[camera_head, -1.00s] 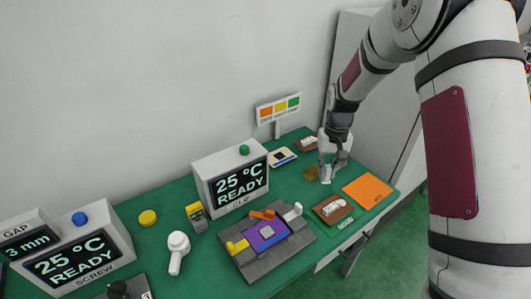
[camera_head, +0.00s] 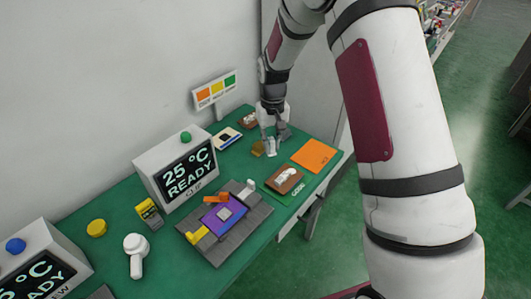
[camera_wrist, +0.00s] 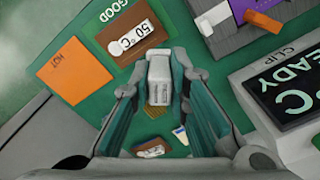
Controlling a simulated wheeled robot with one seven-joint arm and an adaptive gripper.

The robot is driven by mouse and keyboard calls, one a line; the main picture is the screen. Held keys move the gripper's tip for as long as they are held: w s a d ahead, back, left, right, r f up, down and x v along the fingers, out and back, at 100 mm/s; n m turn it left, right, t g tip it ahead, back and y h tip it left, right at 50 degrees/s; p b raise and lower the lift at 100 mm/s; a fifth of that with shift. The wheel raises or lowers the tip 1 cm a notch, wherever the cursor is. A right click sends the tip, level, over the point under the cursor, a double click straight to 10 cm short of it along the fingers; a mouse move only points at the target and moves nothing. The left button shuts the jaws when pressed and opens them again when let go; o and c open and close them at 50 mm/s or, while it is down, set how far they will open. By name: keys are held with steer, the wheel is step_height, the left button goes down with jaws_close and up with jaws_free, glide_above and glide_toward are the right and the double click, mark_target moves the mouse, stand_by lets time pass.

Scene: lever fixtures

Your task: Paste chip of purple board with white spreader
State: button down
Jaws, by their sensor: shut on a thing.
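My gripper (camera_head: 272,138) is at the far end of the green bench, fingers pointing down. It is shut on a white spreader (camera_wrist: 160,80), a pale block with small dark print between the fingers in the wrist view. The spreader also shows below the fingers in the head view (camera_head: 271,147). Whether it touches the bench is unclear. The purple board (camera_head: 222,214) lies in a dark grey fixture (camera_head: 243,240), with a grey square chip (camera_head: 225,214) at its middle. Part of the board shows at the top of the wrist view (camera_wrist: 240,8).
A CLIP display box (camera_head: 176,172) stands behind the fixture. A small tan block (camera_head: 257,149) is beside the spreader.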

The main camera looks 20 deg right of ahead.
steer(key=s+a+f+n+p, duration=0.1)
steer(key=s+a+n, duration=0.2)
steer(key=a, duration=0.6)
steer(key=s+a+f+n, duration=0.2)
steer(key=s+a, duration=0.4)
steer(key=a, duration=0.3)
steer(key=shift+s+f+n+p, duration=0.15)
steer(key=shift+f+n+p, duration=0.2)
steer(key=shift+n, duration=0.55)
steer(key=shift+f+b, duration=1.2)
steer(key=shift+f, duration=3.45)
steer(key=shift+f, duration=0.25)
steer(key=shift+d, duration=0.1)
